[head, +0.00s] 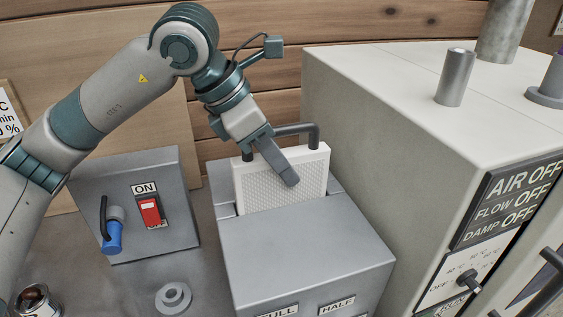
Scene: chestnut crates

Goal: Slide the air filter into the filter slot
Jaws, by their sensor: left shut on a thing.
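The air filter (312,178) is a white panel with a fine mesh face and a dark bar handle (297,128) on its top edge. It stands upright, with its lower part hidden inside the filter slot (227,211) in the top of a grey box (300,250). Much of the panel still shows above the box. My left gripper (280,166) is at the top of the filter, shut on its handle. One finger shows in front of the mesh face; the other is hidden. My right gripper is not in view.
A large pale cabinet (380,150) with a metal stub (455,77) stands close to the right of the filter. A grey switch box (165,235) with a red switch (149,211) and blue plug (112,237) is at left. A grey ring (173,298) lies in front.

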